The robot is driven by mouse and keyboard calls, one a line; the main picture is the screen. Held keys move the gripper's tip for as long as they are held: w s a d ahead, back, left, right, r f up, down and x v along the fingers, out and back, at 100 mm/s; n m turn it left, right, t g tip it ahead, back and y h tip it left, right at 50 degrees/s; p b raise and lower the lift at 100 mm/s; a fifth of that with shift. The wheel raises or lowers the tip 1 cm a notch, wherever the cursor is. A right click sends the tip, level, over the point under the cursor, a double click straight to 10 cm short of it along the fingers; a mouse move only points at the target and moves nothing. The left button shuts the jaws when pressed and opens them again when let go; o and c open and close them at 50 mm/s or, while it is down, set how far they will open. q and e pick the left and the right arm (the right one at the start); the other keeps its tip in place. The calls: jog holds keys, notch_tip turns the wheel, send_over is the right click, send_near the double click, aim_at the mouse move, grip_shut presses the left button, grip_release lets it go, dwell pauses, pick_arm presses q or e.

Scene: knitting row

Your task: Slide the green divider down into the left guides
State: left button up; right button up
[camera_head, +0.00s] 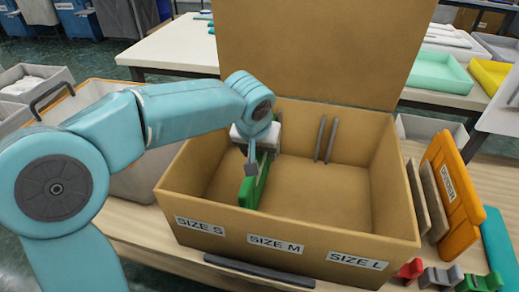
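The green divider (263,184) stands on edge inside the open brown box (395,215), in its left part, running from front to back. My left gripper (252,168) reaches down over the box's left side and is shut on the divider from above. One finger shows against the divider's left face; the other is hidden. The left guides are mostly hidden behind my gripper and the divider, so I cannot tell whether the divider's edges sit in them. The divider's lower edge is also hard to make out. My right gripper is out of view.
Two grey right guides (326,139) stand empty on the box's back wall. The raised lid (318,45) rises behind. The front wall carries labels for sizes S, M and L. An orange panel (452,187) and small red and grey blocks (411,270) are at the right.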

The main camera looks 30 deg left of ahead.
pick_arm(q)
jog(key=p+v, duration=0.4)
jog(key=v, duration=1.2)
jog(key=shift+r, duration=0.2)
